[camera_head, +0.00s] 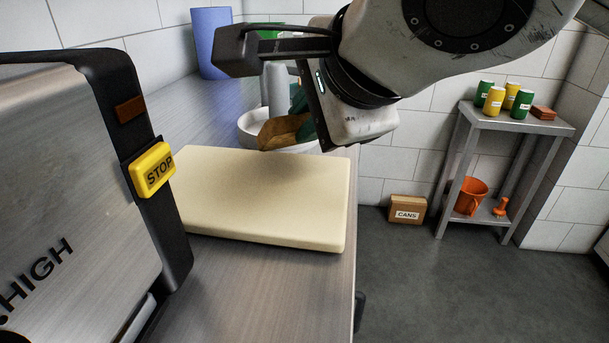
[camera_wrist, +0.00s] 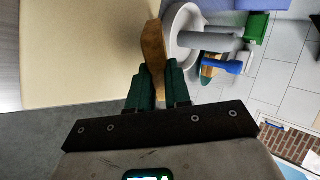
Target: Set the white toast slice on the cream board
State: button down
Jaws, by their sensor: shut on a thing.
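The cream board (camera_head: 262,195) is a thick slab lying flat on the metal counter; it also fills the upper left of the wrist view (camera_wrist: 80,50). My gripper (camera_head: 303,122) is shut on a toast slice (camera_head: 283,132), whose tan-brown crust shows. In the wrist view the green fingers (camera_wrist: 158,88) pinch the slice's lower end, and the slice (camera_wrist: 153,45) stands edge-on to that camera. The slice is near the board's far edge in the head view. Whether it touches the board I cannot tell. Its faces are mostly hidden.
A white round dish with a grey cylinder (camera_head: 275,88) stands just behind the board. A blue container (camera_head: 212,42) is at the back. A steel machine with a yellow STOP button (camera_head: 152,170) stands at left. A shelf (camera_head: 515,124) with cans is at right. The board's top is clear.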

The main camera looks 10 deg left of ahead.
notch_tip(320, 180, down, 2)
jog(key=shift+b, duration=0.5)
jog(key=c, duration=1.1)
grip_release()
jog(key=shift+p+v, duration=0.75)
jog(key=shift+v, duration=3.35)
